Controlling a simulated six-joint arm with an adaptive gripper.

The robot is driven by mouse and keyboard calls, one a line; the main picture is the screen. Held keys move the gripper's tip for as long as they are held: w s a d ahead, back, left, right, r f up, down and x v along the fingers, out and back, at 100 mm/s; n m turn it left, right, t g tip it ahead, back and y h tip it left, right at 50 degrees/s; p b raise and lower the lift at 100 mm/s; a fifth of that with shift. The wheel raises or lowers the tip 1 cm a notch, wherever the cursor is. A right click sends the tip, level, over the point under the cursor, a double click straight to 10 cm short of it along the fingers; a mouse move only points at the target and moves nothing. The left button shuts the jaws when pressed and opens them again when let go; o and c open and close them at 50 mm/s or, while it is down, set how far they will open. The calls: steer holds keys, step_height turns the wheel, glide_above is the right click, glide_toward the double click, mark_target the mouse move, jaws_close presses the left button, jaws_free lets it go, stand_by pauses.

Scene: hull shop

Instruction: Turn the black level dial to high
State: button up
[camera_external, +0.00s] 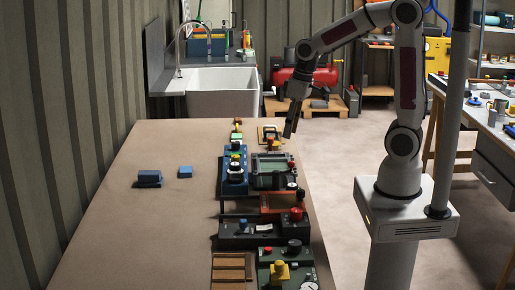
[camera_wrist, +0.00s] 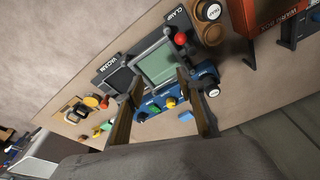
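No label reading "level" is legible, so I cannot tell for sure which dial is the black level dial. A black dial with a pale top (camera_external: 236,168) sits on a blue box (camera_external: 233,187) at the left of the row of panels; a similar dial shows in the wrist view (camera_wrist: 210,88). My gripper (camera_external: 290,130) hangs above the far right part of the table, apart from the panels. In the wrist view its two fingers (camera_wrist: 154,86) are spread and empty.
A green-screened device (camera_external: 270,170) stands beside the blue box, with a red knob on it.

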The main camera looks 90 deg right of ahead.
steer(key=shift+s+a+r, duration=0.35)
steer(key=shift+s+a, duration=0.3)
steer(key=shift+a, duration=0.15)
steer(key=n+t+h, duration=0.2)
steer(key=t+h, duration=0.2)
steer(key=t, duration=0.2)
glide_toward(236, 145)
steer(key=d, duration=0.1)
steer(key=s+d+f, duration=0.1)
steer(key=d, duration=0.1)
steer(key=s+d+f, duration=0.1)
steer(key=d, duration=0.1)
steer(key=shift+w+d+f+t, duration=0.2)
steer(key=shift+w+f+t, duration=0.2)
steer(key=shift+t, duration=0.5)
steer(key=shift+w+a+f+t+y, duration=0.2)
steer(key=shift+f+t+y, duration=0.1)
steer(key=shift+t+y, duration=0.15)
steer(key=shift+w+a+f+n+t+y, duration=0.15)
steer(key=shift+a+n+t+y, duration=0.15)
steer(key=shift+t, duration=0.35)
steer(key=shift+a+t+y, duration=0.25)
steer(key=shift+a+t, duration=0.1)
steer(key=shift+t, duration=0.25)
